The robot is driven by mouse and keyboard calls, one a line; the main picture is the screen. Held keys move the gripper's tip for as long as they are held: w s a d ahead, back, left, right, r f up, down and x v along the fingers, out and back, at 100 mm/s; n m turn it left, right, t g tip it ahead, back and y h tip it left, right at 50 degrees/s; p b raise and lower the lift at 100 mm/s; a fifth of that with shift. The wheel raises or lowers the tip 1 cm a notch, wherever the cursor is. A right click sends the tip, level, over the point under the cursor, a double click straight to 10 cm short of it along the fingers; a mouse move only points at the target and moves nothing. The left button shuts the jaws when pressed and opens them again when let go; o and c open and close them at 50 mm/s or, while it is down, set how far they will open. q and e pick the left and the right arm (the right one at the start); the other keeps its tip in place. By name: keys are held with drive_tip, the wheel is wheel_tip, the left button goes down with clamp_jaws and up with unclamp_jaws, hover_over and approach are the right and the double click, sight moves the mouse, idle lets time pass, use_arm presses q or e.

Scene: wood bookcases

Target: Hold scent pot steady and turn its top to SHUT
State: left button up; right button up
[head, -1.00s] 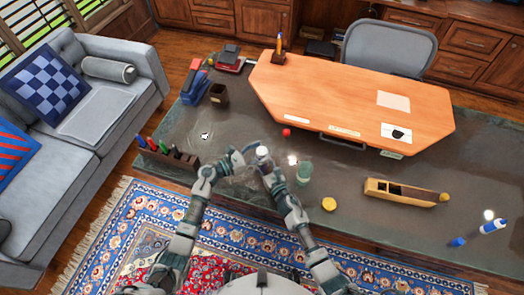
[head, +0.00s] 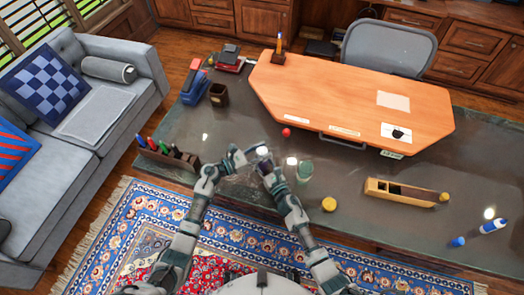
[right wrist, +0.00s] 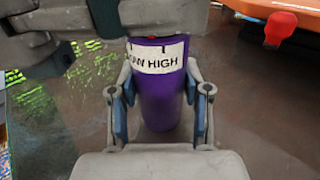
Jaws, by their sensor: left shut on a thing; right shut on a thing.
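The scent pot is a purple cylinder (right wrist: 162,98) with a white band lettered "OW HIGH"; the rest of the lettering is out of sight. A small red mark shows just above the band. My right gripper (right wrist: 162,112) is shut on the pot's body, one finger on each side. My left gripper (head: 246,157) reaches in from the left and is shut at the pot's top, above the band; its grey links (right wrist: 60,45) hide most of the top in the right wrist view. In the head view the pot's pale top (head: 263,151) shows between both grippers. The pot looks upright.
A green glass (head: 304,171) stands close right of my right gripper. A pen holder (head: 168,156) is at left, a wooden box (head: 400,193) at right. The dark tabletop (head: 345,170) has free room between.

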use_arm(q)
drive_tip(key=shift+w+m+g+h, duration=0.1)
drive_tip(key=shift+m+g+h, duration=0.2)
drive_tip(key=shift+m+g, duration=0.1)
drive_tip(key=shift+f+m+g+h, duration=0.1)
drive_tip(key=shift+m+g+h, duration=0.3)
drive_tip(key=shift+m+g, duration=1.2)
drive_tip(key=shift+m+g+h, duration=0.4)
drive_tip(key=shift+m+g, duration=0.5)
drive_tip(key=shift+g, duration=1.6)
drive_tip(key=shift+a, duration=0.1)
drive_tip(key=o, duration=1.2)
drive_tip(key=a, duration=0.7)
drive_tip(key=shift+w+a, duration=0.25)
drive_tip(key=shift+a, duration=0.05)
